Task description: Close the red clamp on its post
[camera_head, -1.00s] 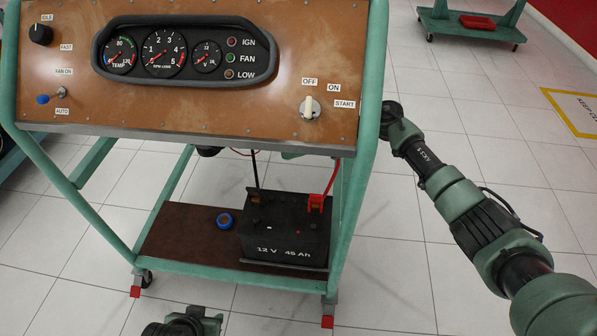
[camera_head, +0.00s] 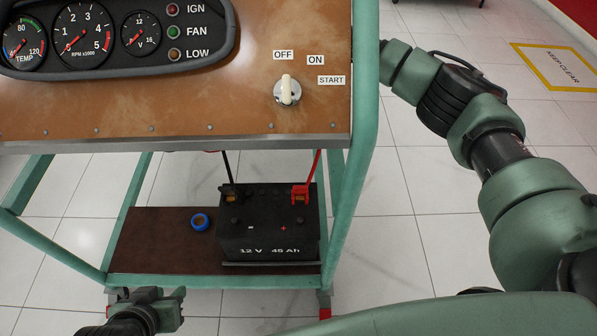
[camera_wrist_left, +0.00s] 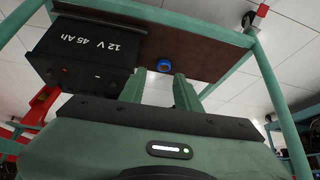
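The red clamp (camera_head: 301,193) sits at the battery's right post, beside the plus mark, with a red cable rising from it. Whether its jaws are open, or how they sit around the post, is too small to tell. The black battery (camera_head: 268,236) stands on the cart's lower shelf. My left gripper (camera_head: 150,296) is low in front of the shelf, left of the battery and apart from the clamp. Its fingers (camera_wrist_left: 158,90) are apart and empty.
The brown shelf (camera_head: 150,251) carries a blue ring-shaped item (camera_head: 200,221) left of the battery. The panel's lower edge (camera_head: 200,143) overhangs the battery, and green frame tubes (camera_head: 347,215) flank it. A black cable (camera_head: 226,166) rises from the other post. Open floor lies in front.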

